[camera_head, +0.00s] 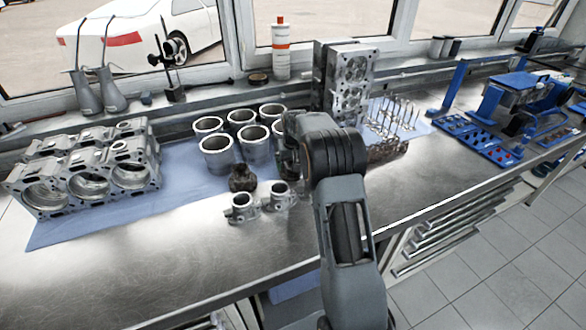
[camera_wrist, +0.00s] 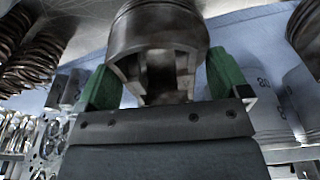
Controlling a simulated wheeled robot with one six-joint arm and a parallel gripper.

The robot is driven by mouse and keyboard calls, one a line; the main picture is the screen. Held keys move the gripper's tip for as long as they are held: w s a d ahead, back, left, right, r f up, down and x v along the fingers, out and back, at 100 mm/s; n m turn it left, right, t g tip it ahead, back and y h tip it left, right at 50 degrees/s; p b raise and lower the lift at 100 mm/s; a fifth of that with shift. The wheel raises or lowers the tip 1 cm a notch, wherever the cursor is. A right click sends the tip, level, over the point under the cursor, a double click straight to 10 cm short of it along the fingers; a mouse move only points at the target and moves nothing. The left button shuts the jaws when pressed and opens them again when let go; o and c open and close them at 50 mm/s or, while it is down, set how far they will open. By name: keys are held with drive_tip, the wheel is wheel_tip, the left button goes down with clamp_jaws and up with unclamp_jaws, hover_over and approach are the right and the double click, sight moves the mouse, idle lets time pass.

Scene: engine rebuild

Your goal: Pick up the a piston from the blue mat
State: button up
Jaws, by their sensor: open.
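A metal piston (camera_wrist: 158,35) fills the upper middle of the wrist view, with its ringed crown at the top and its open skirt towards me. My gripper (camera_wrist: 164,84) is open, with one green finger on each side of this piston. I cannot tell whether either finger touches it. In the head view my arm hides most of the gripper and this piston. A dark piston-like part (camera_head: 242,179) stands on the blue mat (camera_head: 110,212), left of my arm. The mat also shows in the wrist view (camera_wrist: 240,38).
Several cylinder liners (camera_head: 216,155) stand close behind and left of my arm. An engine block (camera_head: 85,175) lies at the left. Two small metal housings (camera_head: 242,208) are in front. Cylinder heads (camera_head: 350,75) and upright valves (camera_head: 395,118) are behind right. The bench front is clear.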

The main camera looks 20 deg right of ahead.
drive_tip(key=c, duration=1.2)
drive_tip(key=shift+c, duration=0.4)
drive_tip(key=shift+r, duration=0.1)
